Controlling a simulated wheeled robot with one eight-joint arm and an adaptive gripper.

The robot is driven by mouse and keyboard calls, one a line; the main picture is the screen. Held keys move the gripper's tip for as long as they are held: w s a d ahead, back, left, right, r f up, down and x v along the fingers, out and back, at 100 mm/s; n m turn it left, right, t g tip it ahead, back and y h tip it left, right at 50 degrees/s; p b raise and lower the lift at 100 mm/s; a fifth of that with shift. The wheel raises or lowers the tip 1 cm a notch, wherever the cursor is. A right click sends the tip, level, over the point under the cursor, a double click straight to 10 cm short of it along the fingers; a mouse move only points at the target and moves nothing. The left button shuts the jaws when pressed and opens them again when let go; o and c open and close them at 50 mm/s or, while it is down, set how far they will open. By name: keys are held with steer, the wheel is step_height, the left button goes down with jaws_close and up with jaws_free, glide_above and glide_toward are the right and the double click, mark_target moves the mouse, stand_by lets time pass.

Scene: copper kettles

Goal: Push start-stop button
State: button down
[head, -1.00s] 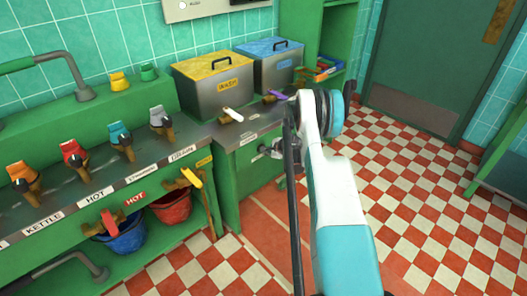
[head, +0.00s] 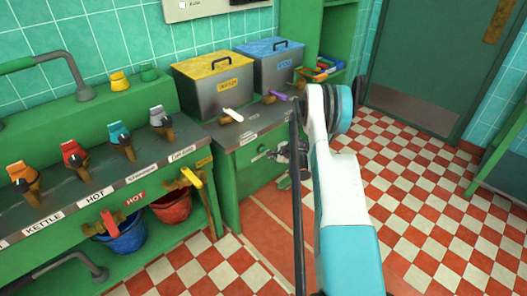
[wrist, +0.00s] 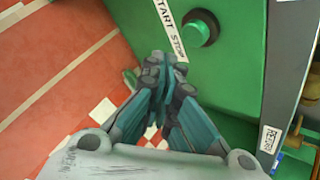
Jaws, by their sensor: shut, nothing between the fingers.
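The start-stop button (wrist: 203,27) is a round green knob in a dark collar. It sits on a green panel beside a white label (wrist: 178,30) reading START STOP, near the top of the wrist view. My gripper (wrist: 161,62) is shut and empty, its fingertips below and left of the button in the picture and apart from it, close to the label's lower end. In the head view my gripper (head: 286,155) is beside the front of the green cabinet (head: 240,183), partly hidden by my arm.
Two metal boxes, yellow-lidded (head: 216,88) and blue-lidded (head: 270,68), stand on the counter above the cabinet. A white-handled tool (head: 233,115) and a purple-handled one (head: 277,96) lie in front. The chequered floor (head: 435,190) to the right is clear.

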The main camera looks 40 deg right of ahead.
steer(key=s, duration=0.4)
steer(key=shift+d, duration=0.15)
stand_by(1.6)
